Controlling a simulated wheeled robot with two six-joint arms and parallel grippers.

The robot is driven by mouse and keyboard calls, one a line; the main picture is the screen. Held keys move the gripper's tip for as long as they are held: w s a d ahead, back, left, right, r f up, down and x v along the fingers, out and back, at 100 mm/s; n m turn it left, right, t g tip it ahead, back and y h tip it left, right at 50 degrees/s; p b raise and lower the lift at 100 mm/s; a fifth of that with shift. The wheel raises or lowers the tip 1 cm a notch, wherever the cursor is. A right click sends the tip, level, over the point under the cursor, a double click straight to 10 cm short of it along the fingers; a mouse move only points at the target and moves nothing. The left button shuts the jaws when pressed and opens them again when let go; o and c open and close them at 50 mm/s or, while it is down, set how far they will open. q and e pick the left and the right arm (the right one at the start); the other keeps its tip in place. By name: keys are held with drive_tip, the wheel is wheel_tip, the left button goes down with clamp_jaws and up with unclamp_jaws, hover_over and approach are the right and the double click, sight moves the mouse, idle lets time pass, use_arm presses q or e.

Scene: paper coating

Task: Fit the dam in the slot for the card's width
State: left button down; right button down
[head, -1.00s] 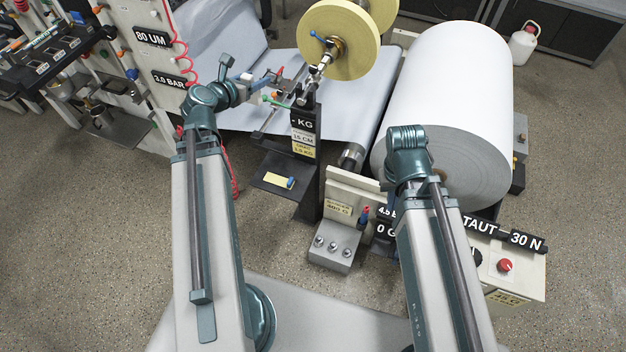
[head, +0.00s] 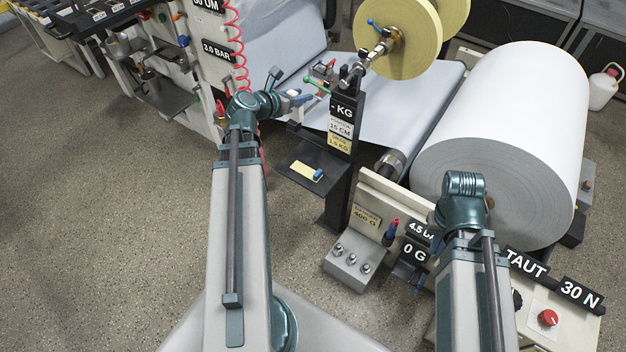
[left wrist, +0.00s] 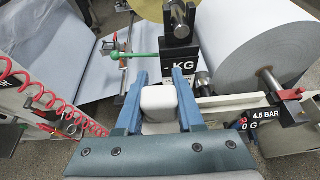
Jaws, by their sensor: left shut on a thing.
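My left gripper (head: 292,98) is at the left end of the coating rail, left of the black post. In the left wrist view its blue fingers (left wrist: 161,76) are shut on a white rounded block (left wrist: 158,104), which seems to be the dam. The rail (left wrist: 124,72) with a red-tipped part and a green-knobbed lever (left wrist: 150,56) lies just beyond the fingers. I cannot make out the slots.
The black post (head: 338,190) stands close right of my left gripper, with a shelf (head: 305,172) below. A red coiled hose (head: 236,50) hangs at the left. A large white roll (head: 510,130) and a grey switch box (head: 352,262) are at the right.

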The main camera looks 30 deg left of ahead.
use_arm(q)
drive_tip(key=s+a+f+b, duration=0.1)
drive_tip(key=a+f+b, duration=0.3)
drive_tip(key=f+b, duration=0.45)
drive_tip(key=s+a+f+b, duration=0.2)
drive_tip(key=a+f+b, duration=0.1)
drive_tip(key=f+b, duration=0.6)
drive_tip(key=s+a+f+b, duration=0.1)
drive_tip(key=a+f+b, duration=0.3)
drive_tip(key=f+b, duration=0.45)
drive_tip(key=w+d+f, duration=0.1)
drive_tip(key=w+d, duration=0.1)
drive_tip(key=w, duration=0.2)
drive_tip(key=w+d, duration=0.3)
drive_tip(key=w, duration=0.2)
drive_tip(key=w+d+f, duration=0.1)
drive_tip(key=w+d, duration=0.2)
drive_tip(key=w, duration=0.1)
drive_tip(key=shift+w+d+f, duration=0.15)
drive_tip(key=shift+w+f, duration=0.2)
wheel_tip(320, 180, down, 4)
drive_tip(key=b, duration=0.4)
drive_tip(key=shift+r, duration=0.3)
drive_tip(key=shift+c, duration=1)
unclamp_jaws()
drive_tip(key=shift+f, duration=0.1)
drive_tip(key=shift+s, duration=0.1)
